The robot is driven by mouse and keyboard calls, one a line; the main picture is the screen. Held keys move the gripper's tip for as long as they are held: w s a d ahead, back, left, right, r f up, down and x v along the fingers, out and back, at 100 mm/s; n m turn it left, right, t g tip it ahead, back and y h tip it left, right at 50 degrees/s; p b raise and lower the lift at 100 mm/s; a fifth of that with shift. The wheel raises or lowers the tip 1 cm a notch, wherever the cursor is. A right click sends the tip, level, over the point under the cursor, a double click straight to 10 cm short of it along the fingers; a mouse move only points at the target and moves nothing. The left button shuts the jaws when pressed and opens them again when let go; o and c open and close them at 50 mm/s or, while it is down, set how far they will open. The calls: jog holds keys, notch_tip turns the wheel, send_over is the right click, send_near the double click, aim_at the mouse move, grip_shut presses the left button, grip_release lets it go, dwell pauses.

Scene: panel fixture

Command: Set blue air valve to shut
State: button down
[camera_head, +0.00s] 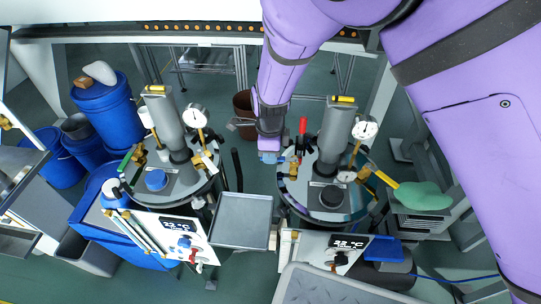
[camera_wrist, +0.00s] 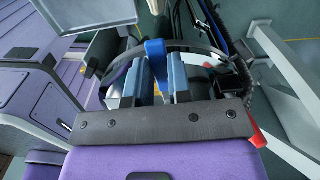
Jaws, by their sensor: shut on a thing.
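The blue air valve handle (camera_wrist: 155,52) stands up between my two fingers in the wrist view. My gripper (camera_wrist: 157,82) is shut on it, with a finger on each side. In the head view my gripper (camera_head: 269,155) reaches down to the left edge of the right-hand vessel (camera_head: 328,211), next to brass fittings. My wrist and fingers mostly hide the valve there, so I cannot read its exact angle.
A red lever (camera_head: 303,125) stands just right of my gripper; red also shows in the wrist view (camera_wrist: 257,136). A gauge (camera_head: 365,130) and a grey cylinder (camera_head: 336,132) rise from this vessel. A grey tray (camera_head: 242,220) lies between the vessels.

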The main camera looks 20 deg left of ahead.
jog(key=shift+w+m, duration=0.2)
jog(key=shift+m, duration=0.2)
jog(key=c, duration=1)
grip_release()
jog(key=shift+c, duration=0.2)
jog(key=shift+r, duration=0.1)
notch_tip(320, 180, up, 11)
jog(key=shift+f, duration=0.2)
